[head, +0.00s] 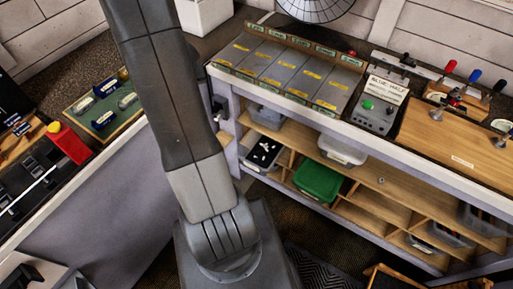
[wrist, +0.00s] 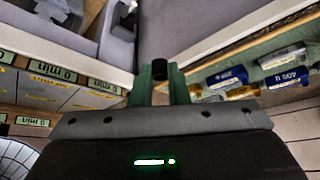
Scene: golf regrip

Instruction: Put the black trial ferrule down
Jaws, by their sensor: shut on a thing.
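The black trial ferrule (wrist: 159,69) is a small dark cylinder in the wrist view. My gripper (wrist: 159,85) has two green fingers, shut on the ferrule near their tips. The ferrule is held in the air, and no surface is seen touching it. In the head view my arm hides the gripper and the ferrule. A grey sorting tray (head: 290,69) with yellow labels and green tags stands on the right-hand bench in the head view. It also shows at the left of the wrist view (wrist: 42,92).
A control box (head: 375,112) with a green button is right of the tray. Shelves below hold a green bin (head: 318,180).

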